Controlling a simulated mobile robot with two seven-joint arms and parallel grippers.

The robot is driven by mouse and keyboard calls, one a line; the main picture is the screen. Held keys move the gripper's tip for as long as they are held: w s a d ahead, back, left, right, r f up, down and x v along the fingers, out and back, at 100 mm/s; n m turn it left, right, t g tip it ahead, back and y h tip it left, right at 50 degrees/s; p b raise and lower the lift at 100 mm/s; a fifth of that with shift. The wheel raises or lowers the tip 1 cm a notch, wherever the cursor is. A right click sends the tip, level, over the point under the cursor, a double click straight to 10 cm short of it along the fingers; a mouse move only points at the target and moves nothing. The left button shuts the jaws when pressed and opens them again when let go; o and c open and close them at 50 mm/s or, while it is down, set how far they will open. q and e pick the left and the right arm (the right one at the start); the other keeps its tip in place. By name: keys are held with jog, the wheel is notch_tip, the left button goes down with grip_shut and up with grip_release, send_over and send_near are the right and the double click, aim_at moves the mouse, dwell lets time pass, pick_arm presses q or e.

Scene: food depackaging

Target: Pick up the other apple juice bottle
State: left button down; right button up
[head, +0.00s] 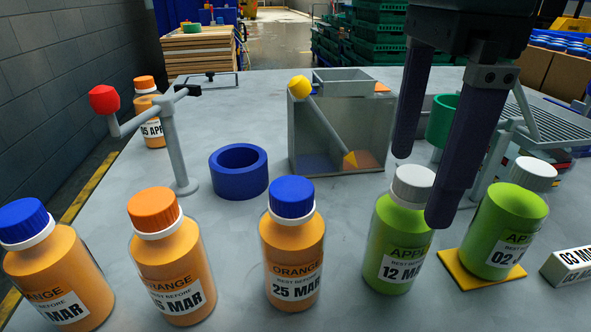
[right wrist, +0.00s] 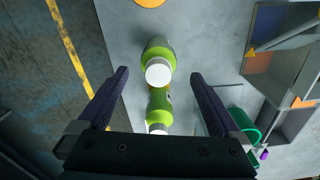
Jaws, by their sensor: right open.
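Two green apple juice bottles with white caps stand at the right front of the table in the head view. One apple juice bottle (head: 393,245), marked 12 MAR, stands on the bare table. The other apple juice bottle (head: 505,230), its label starting 02, stands on a yellow mat (head: 470,277). My right gripper (head: 422,188) is open and empty, pointing down above and beside the 12 MAR bottle's cap. One finger overlaps that cap's right side. In the right wrist view, both green bottles (right wrist: 157,48) (right wrist: 158,105) appear between the open fingers (right wrist: 158,75). My left gripper is not in view.
Several orange juice bottles (head: 297,250) stand to the left. A blue ring (head: 239,172), a grey stand with a red knob (head: 178,150), and a clear-sided box (head: 345,130) stand behind. A green cup (head: 441,118) and a white date block (head: 568,266) are at the right.

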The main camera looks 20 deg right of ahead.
aim_at(403, 224)
notch_tip(403, 224, down, 2)
jog(key=shift+s, duration=0.15)
notch_tip(403, 224, down, 5)
jog(key=shift+a+f, duration=0.1)
jog(key=shift+f, duration=0.05)
jog(key=shift+c, duration=0.2)
grip_shut()
dwell(0.6)
